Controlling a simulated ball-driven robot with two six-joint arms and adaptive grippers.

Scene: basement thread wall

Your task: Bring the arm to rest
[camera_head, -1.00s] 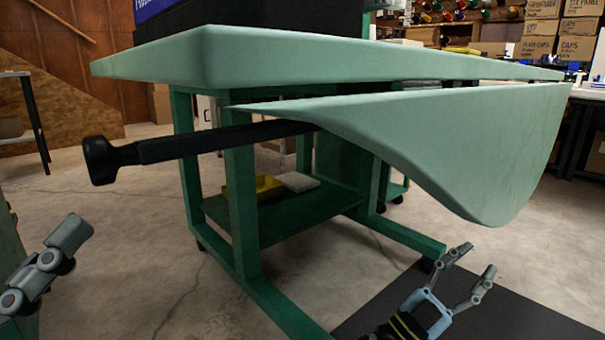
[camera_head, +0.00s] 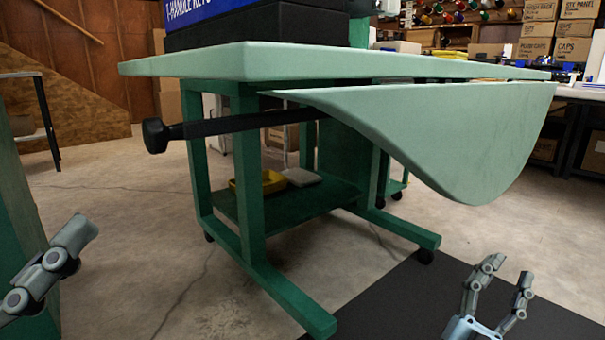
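My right gripper (camera_head: 505,280) is at the lower right in the head view, above the dark floor mat. My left gripper (camera_head: 48,265) is at the lower left edge. Only part of it shows, and I cannot tell how its fingers stand to each other. The green table (camera_head: 340,64) is in front of me, beyond both grippers. Its hinged leaf (camera_head: 440,130) hangs down on the near right side. Neither gripper appears to touch the table.
A black bar with a knob (camera_head: 155,135) juts left from under the tabletop. A yellow tray (camera_head: 273,182) is on the lower shelf. A dark mat (camera_head: 400,300) covers the floor at the lower right. A green post (camera_head: 25,230) stands at the left edge. Bare concrete lies between.

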